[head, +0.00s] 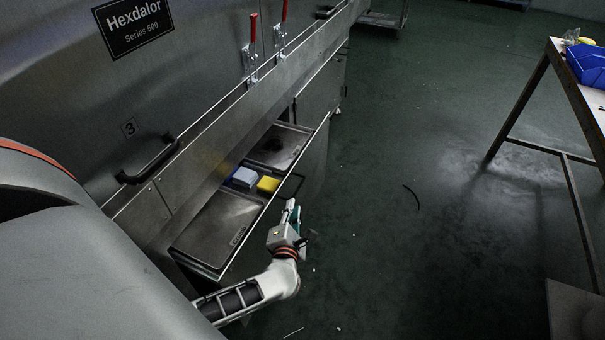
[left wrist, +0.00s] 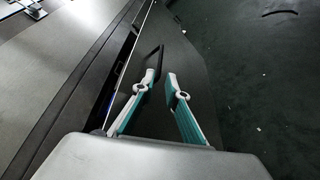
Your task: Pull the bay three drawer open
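The drawer (head: 233,254) below the panel marked 3 (head: 129,128) stands partly out from the dryer, with its inside showing from above. Its black loop handle (head: 292,184) sticks out from the front, and it also shows in the left wrist view (left wrist: 155,61). My left gripper (head: 291,204) is at this handle, outside the drawer front. In the left wrist view its teal-and-white fingers (left wrist: 161,82) are apart, and the handle lies by the left fingertip. I cannot tell whether they touch. My right gripper is not in view.
The drawer holds metal trays (head: 277,146), a blue-white block (head: 244,177) and a yellow block (head: 268,184). A black handle (head: 150,161) and red-handled clamps (head: 252,50) are on the dryer above. A table with a blue bin (head: 588,65) stands right. The green floor between is mostly clear.

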